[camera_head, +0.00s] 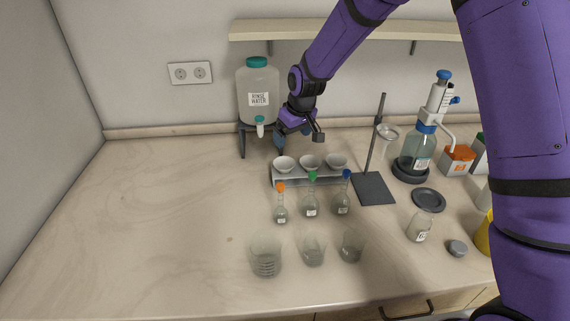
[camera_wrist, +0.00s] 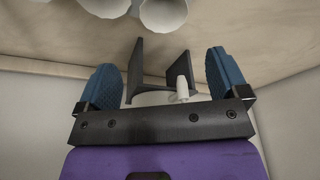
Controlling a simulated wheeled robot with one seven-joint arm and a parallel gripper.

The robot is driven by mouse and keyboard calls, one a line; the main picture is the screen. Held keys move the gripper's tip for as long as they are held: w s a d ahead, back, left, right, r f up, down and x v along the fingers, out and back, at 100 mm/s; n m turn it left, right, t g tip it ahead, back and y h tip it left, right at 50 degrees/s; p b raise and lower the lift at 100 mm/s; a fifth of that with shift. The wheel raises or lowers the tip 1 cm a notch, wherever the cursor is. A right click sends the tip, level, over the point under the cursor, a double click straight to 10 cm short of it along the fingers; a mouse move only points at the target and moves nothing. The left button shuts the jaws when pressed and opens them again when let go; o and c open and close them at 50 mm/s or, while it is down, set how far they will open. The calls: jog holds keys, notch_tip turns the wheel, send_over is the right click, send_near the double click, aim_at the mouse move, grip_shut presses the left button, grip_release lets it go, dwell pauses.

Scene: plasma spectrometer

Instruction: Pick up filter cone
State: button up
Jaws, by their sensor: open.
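Three white filter cones sit in a row on a grey rack (camera_head: 312,182) near the middle of the bench: a left cone (camera_head: 284,163), a middle cone (camera_head: 310,161) and a right cone (camera_head: 337,160). My gripper (camera_head: 280,143) is open and empty, above and behind the left cone, in front of the rinse water container. In the wrist view the blue fingertips (camera_wrist: 165,82) are spread wide with nothing held between them. White cones (camera_wrist: 163,14) show at the top edge of that view, partly cut off and apart from the fingers.
A rinse water container (camera_head: 258,92) on a dark stand is close to my gripper. Flasks with orange, green (camera_head: 312,198) and blue stoppers stand before the rack, with several beakers (camera_head: 265,256) in front. A ring stand (camera_head: 374,180) is at right. The bench's left is clear.

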send_near(285, 160)
jog(key=shift+s+a+f, duration=0.2)
jog(key=shift+s+f, duration=0.05)
jog(key=shift+f, duration=0.3)
jog(key=shift+s+a+f, duration=0.2)
jog(key=shift+s+f, duration=0.1)
jog(key=shift+f, duration=0.25)
jog(key=shift+s+x, duration=0.2)
jog(key=shift+x, duration=1.1)
jog(key=shift+s+x, duration=0.15)
jog(key=shift+x, duration=1.2)
jog(key=c, duration=1.1)
jog(key=shift+c, duration=0.3)
